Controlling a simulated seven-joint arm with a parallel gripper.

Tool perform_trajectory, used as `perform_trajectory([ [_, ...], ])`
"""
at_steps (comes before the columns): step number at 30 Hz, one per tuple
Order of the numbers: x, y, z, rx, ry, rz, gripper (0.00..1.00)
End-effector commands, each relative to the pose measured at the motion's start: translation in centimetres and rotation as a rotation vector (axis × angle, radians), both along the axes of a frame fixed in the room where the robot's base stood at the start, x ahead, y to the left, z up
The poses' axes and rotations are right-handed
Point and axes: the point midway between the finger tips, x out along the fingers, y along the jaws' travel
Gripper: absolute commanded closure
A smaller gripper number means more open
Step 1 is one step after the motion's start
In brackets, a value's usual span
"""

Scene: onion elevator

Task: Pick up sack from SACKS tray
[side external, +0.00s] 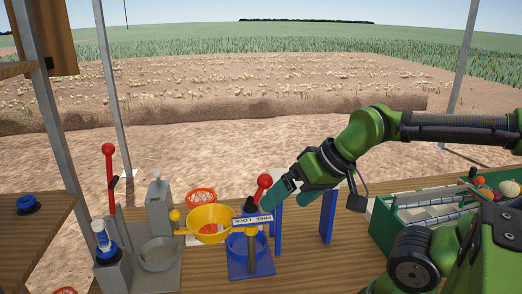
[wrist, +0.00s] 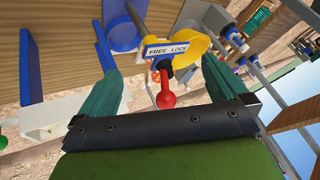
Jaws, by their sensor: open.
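My gripper (side external: 283,190) is open and empty above the bench, beside a red-knobbed lever (side external: 264,182). In the wrist view the two green fingers of my gripper (wrist: 160,72) stand apart, with the red knob (wrist: 166,98) showing between them. I cannot tell whether the fingers touch the lever. I cannot make out a sack or a tray marked SACKS in either view.
A blue stand with a FREE LOCK label (side external: 252,219) carries a yellow bowl (side external: 207,214). A blue upright (side external: 328,216) stands right of my gripper. A green crate (side external: 382,228) with vegetables is at the right. A tall red-knobbed lever (side external: 108,150) stands left.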

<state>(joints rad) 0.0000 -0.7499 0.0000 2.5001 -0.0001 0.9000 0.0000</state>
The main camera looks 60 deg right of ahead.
Motion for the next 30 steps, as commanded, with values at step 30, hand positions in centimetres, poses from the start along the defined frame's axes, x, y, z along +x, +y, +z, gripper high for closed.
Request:
perform_trajectory([
  [30, 23.3, -3.8, 11.0, 0.626, 0.549, -1.637, 0.00],
])
